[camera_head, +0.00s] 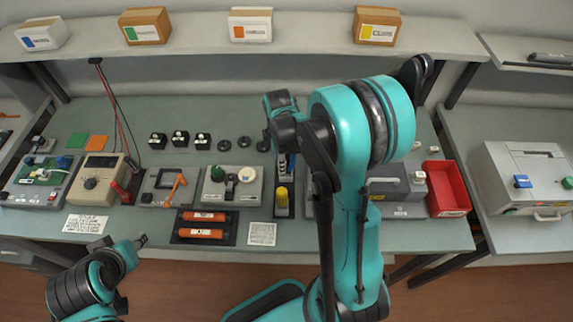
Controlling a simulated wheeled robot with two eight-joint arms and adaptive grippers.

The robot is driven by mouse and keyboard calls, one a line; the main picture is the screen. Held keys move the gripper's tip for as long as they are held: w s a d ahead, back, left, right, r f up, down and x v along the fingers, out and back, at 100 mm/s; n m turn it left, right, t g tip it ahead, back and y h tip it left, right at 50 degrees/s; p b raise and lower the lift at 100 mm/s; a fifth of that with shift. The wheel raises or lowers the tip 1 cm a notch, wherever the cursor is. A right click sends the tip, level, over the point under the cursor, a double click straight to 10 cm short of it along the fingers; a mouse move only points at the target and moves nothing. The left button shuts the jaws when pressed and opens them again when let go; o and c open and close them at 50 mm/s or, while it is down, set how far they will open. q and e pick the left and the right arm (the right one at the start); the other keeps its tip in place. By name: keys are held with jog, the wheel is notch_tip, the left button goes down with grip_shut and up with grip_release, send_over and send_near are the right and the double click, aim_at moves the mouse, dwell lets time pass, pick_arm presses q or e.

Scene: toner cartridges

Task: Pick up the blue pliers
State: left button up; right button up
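A narrow black holder (284,211) stands on the workbench near the middle, with a yellow-handled tool (282,195) in it.
The bench (350,248) carries a multimeter (100,180), two orange toner cartridges (203,225), grey devices and a red bin (447,188). A shelf (200,45) with several boxes runs behind. A printer-like grey machine (530,175) stands right. The bench's front strip is mostly clear.

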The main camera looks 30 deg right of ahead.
jog(key=shift+f, duration=0.55)
jog(key=shift+c, duration=0.4)
jog(key=shift+r, duration=0.1)
grip_shut()
